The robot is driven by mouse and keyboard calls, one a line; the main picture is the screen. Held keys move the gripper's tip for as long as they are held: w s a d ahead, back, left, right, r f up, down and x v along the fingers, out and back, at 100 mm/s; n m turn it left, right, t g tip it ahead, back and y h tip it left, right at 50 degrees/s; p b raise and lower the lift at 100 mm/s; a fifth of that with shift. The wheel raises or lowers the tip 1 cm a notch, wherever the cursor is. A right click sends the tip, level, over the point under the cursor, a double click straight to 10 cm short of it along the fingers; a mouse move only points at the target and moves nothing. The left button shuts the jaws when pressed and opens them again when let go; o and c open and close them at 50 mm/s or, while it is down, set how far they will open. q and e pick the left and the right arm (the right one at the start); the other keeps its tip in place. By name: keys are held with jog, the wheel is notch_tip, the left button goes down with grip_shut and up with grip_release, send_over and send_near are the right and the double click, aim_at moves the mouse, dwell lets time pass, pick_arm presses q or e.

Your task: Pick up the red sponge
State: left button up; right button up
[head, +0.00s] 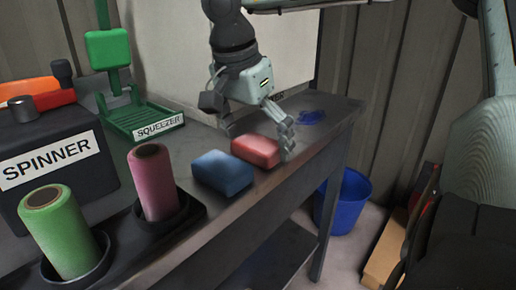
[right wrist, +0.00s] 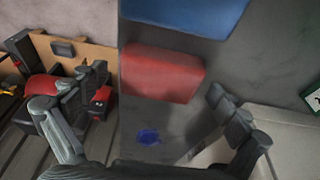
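The red sponge (head: 256,150) lies on the grey bench, close to its front edge. In the right wrist view the red sponge (right wrist: 160,73) shows just ahead of the fingertips, between their lines. My right gripper (head: 258,144) is open, pointing down over the red sponge with one finger to either side. It also shows open and empty in the right wrist view (right wrist: 158,85). I cannot tell whether a finger touches the sponge. My left gripper is not in view.
A blue sponge (head: 222,174) lies close beside the red one. Pink (head: 154,183) and green (head: 62,230) rolls stand in dark holders left of it. A green squeezer (head: 140,120) and dark spinner (head: 62,165) stand behind. A blue bucket (head: 345,203) stands on the floor.

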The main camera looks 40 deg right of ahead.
jog(key=c, duration=0.9)
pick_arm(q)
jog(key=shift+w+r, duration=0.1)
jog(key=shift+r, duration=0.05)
pick_arm(e)
jog(key=shift+o, duration=0.2)
jog(key=shift+r, duration=0.1)
jog(key=shift+r, duration=0.5)
notch_tip(320, 180, up, 17)
jog(key=p, duration=0.1)
notch_tip(320, 180, up, 9)
jog(key=p, duration=0.1)
send_over(256, 143)
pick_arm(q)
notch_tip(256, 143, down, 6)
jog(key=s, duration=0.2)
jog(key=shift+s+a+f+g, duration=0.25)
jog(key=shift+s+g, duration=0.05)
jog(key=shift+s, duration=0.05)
pick_arm(e)
jog(key=shift+d+r, duration=0.1)
jog(key=shift+r, duration=0.35)
